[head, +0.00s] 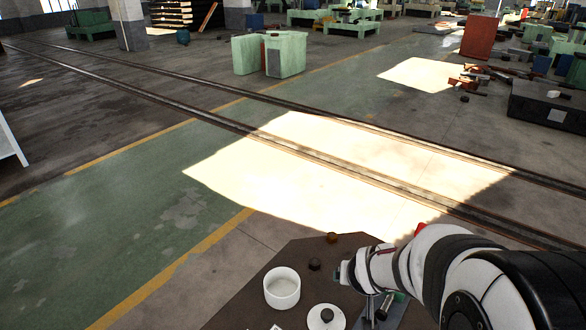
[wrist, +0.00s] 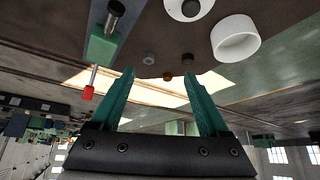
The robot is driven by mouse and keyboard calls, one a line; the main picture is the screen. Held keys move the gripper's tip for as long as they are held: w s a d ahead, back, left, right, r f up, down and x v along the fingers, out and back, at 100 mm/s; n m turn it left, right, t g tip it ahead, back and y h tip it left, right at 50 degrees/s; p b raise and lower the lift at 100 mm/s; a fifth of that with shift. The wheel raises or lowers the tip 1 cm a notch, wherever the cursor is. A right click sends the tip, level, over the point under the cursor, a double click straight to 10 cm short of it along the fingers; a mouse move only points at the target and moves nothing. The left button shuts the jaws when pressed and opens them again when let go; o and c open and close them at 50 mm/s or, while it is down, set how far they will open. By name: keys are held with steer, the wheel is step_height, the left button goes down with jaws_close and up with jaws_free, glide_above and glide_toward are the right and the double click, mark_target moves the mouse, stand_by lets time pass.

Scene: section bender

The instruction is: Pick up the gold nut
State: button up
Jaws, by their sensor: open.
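The gold nut (head: 332,238) lies near the far edge of the brown table in the head view. In the wrist view the gold nut (wrist: 167,76) shows small between my fingertips, some way beyond them. My gripper (head: 343,273) is at the right of the nuts in the head view. In the wrist view my gripper (wrist: 160,73) has its two teal fingers spread wide with nothing between them. A darker brown nut (head: 315,264) sits nearer the white cup, and it also shows in the wrist view (wrist: 187,59). A grey nut (wrist: 149,58) shows only in the wrist view.
A white cup (head: 282,288) and a white round lid with a dark knob (head: 326,317) stand on the table (head: 240,312). A green block with a red-tipped rod (wrist: 103,48) is on the other side in the wrist view. Bare table surrounds the nuts.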

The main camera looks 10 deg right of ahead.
steer(key=w+d+f+n+t, duration=0.1)
steer(key=w+d+f+t, duration=0.1)
steer(key=w+d+f, duration=0.3)
steer(key=n+t+y, duration=0.1)
steer(key=n+t, duration=0.1)
steer(key=t, duration=0.2)
glide_toward(333, 239)
steer(key=shift+y, duration=0.3)
steer(key=x, duration=0.9)
steer(key=shift+w+d+f, duration=0.1)
steer(key=shift+w+d, duration=0.1)
steer(key=shift+d, duration=0.1)
jaws_close()
